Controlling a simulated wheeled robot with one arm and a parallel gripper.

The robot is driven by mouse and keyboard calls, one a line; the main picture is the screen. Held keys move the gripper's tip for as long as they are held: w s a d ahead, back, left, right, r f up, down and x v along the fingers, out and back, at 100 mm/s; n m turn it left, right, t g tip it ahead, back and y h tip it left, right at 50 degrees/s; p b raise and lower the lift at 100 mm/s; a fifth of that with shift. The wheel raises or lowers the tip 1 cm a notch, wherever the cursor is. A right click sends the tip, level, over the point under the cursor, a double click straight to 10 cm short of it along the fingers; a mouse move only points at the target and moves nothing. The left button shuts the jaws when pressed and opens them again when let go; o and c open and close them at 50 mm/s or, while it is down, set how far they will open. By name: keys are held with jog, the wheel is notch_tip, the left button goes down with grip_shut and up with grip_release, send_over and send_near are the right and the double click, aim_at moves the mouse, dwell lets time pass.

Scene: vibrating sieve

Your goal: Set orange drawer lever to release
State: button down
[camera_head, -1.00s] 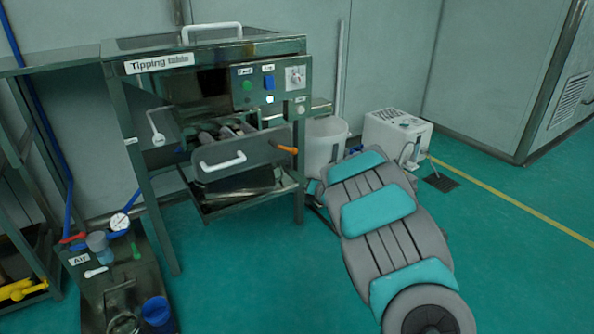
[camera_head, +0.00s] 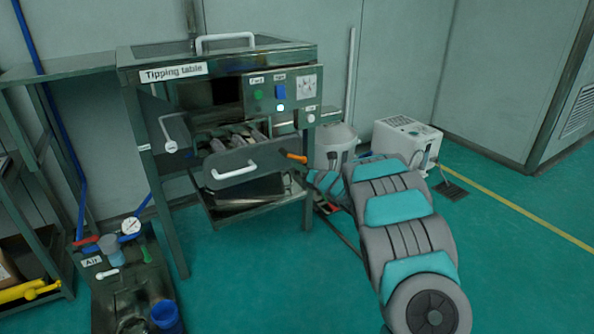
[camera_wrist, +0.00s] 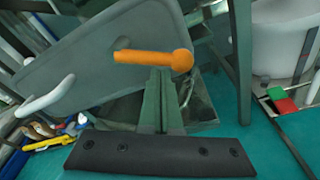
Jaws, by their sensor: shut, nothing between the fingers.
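The orange lever (camera_head: 297,157) sticks out at the upper right corner of the grey drawer front (camera_head: 207,172) on the tipping table. In the wrist view the orange lever (camera_wrist: 150,58) lies nearly horizontal, with its round end at the right. My gripper (camera_wrist: 162,75) is shut and empty. Its fingertips show just below the lever, near the round end; I cannot tell whether they touch it. In the head view my arm reaches up to the right of the drawer, and the fingers are hard to make out.
The drawer has a white handle (camera_head: 234,173), also in the wrist view (camera_wrist: 45,98). Above it is a control panel (camera_head: 283,95) with buttons and a knob. A pale bucket (camera_head: 335,146) and a white machine (camera_head: 406,142) stand right of the table. An air unit stands at lower left.

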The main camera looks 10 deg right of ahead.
aim_at(303, 159)
jog(key=shift+d+f+b, duration=0.1)
jog(key=shift+b, duration=0.7)
jog(key=shift+r+n+b, duration=0.2)
jog(key=shift+n+b, duration=0.1)
jog(key=shift+b, duration=0.1)
jog(key=shift+w+d+r+n+b, duration=0.2)
jog(key=shift+n+b, duration=0.4)
jog(key=shift+b, duration=1.3)
jog(key=n+b, duration=0.1)
jog(key=b, duration=0.2)
jog(key=r+n+b, duration=0.1)
jog(key=b, duration=0.1)
jog(key=shift+d+h+b, duration=0.4)
jog(key=shift+w+d+r+b, duration=0.1)
jog(key=shift+r+b, duration=0.25)
jog(key=shift+r, duration=0.15)
